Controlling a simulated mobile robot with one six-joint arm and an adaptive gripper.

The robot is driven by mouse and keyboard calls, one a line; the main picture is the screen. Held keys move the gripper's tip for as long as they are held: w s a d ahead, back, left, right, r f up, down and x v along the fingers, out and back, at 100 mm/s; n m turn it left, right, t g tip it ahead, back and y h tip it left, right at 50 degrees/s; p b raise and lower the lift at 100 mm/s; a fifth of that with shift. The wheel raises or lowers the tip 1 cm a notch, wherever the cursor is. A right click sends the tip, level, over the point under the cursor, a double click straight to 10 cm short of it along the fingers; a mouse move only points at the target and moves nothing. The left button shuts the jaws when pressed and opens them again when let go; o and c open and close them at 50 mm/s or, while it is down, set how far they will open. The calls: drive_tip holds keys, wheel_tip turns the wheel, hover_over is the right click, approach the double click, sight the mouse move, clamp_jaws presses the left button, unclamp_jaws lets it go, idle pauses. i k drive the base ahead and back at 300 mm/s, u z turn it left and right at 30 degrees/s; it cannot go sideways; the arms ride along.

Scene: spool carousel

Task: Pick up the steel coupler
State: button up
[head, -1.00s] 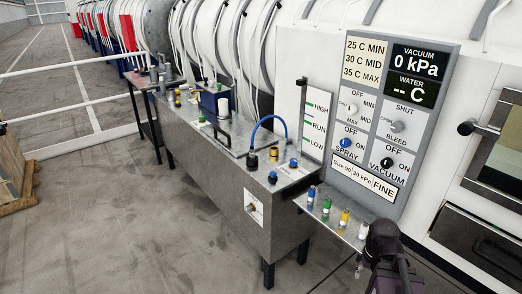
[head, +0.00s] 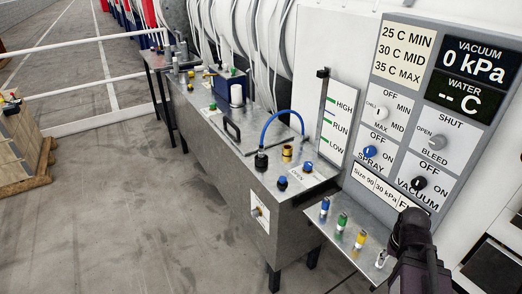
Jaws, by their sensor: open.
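The small steel coupler (head: 381,258), pale and silvery, stands at the right end of a narrow metal shelf (head: 350,258). It is last in a row after a blue coupler (head: 324,208), a green coupler (head: 341,222) and a yellow coupler (head: 360,239). Part of my dark arm shows just right of the steel coupler, close beside it in the picture. Whether they are near in depth I cannot tell. My gripper's fingers do not show in the head view.
A control panel (head: 462,130) stands behind the shelf at the right. A long metal tank (head: 240,190) with a blue hose (head: 279,115) and fittings is to the left. A wooden crate (head: 22,150) stands far left. The floor in front is clear.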

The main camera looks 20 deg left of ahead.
sight(261, 152)
drive_tip(key=u, duration=0.6)
drive_tip(key=i, duration=0.85)
drive_tip(key=u, duration=0.55)
